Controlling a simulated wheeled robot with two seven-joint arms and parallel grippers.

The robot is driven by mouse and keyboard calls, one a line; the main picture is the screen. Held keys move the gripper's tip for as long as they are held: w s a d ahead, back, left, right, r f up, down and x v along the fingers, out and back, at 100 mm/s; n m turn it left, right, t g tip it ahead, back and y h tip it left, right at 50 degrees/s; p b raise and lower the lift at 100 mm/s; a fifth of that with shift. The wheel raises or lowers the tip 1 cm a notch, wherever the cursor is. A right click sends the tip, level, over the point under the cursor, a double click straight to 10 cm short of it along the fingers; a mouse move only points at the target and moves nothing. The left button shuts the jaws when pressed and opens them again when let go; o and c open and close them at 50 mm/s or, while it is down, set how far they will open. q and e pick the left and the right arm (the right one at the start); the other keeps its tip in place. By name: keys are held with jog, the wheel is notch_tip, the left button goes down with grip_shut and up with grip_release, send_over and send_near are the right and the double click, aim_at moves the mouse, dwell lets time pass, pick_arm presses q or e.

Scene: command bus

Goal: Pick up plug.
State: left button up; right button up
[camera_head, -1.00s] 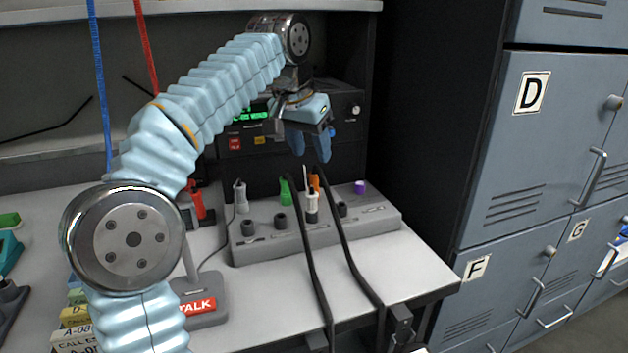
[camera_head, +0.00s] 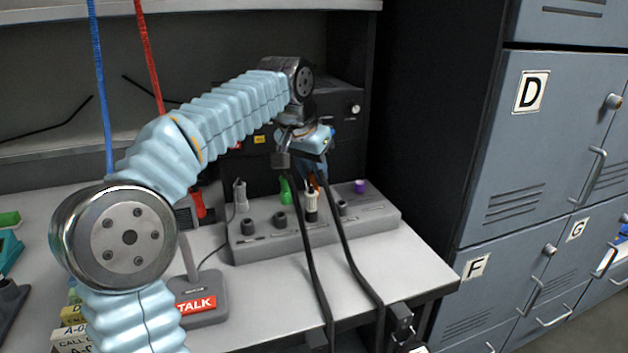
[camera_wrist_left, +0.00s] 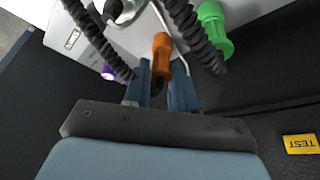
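An orange plug (camera_head: 315,183) stands on the grey sloped panel (camera_head: 245,252) on the desk, partly hidden behind a white plug and my gripper. My left gripper (camera_head: 313,165) is just above it, pointing down. In the left wrist view the orange plug (camera_wrist_left: 161,48) lies between the two blue fingers, with a gap still showing. Other plugs stand on the panel: a green plug (camera_head: 285,190), a white plug (camera_head: 311,204), a grey plug (camera_head: 240,196) and a purple plug (camera_head: 360,187).
Two black ribbed cables (camera_head: 308,262) rise past the panel's front, close on both sides of the gripper in the wrist view. A TALK microphone base (camera_head: 205,309) stands left. A black equipment box (camera_head: 345,125) is behind. Grey lockers (camera_head: 545,150) stand right.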

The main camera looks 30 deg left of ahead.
aim_at(313, 175)
pick_arm(q)
jog(key=shift+c, duration=0.8)
jog(key=shift+r, duration=0.6)
jog(key=r, duration=0.2)
jog(key=shift+s+d+r, duration=0.15)
jog(key=shift+s+r, duration=0.05)
jog(key=shift+r, duration=0.15)
jog(key=s+d+r, duration=0.6)
jog(key=s+r, duration=0.3)
jog(key=s, duration=0.3)
jog(key=shift+d, duration=0.1)
